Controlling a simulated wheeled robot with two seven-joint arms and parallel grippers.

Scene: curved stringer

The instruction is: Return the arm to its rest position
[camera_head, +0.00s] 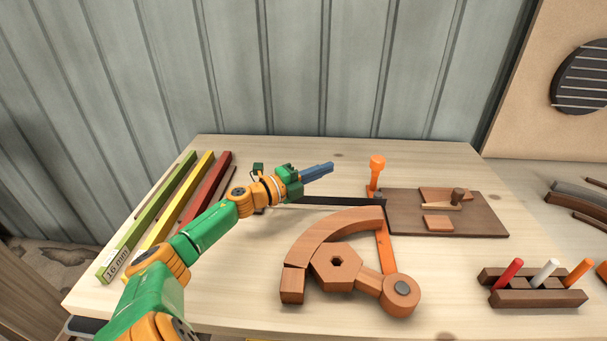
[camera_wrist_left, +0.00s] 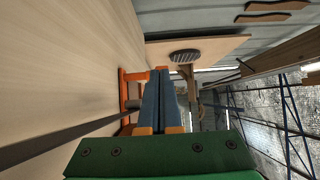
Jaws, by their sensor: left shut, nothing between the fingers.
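My left arm, green and orange, reaches in from the lower left in the head view. My left gripper (camera_head: 318,171) has blue fingers that lie together, shut and empty, above the back middle of the table. In the left wrist view the closed blue fingers (camera_wrist_left: 160,99) point away from the camera with nothing between them. My right gripper is not in either view.
A curved wooden piece (camera_head: 331,236) and an orange clamp (camera_head: 377,172) occupy the table's middle. A dark board (camera_head: 480,222) with small wooden parts lies right. Green, yellow and red bars (camera_head: 192,190) lie left. A marker rack (camera_head: 540,298) stands front right.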

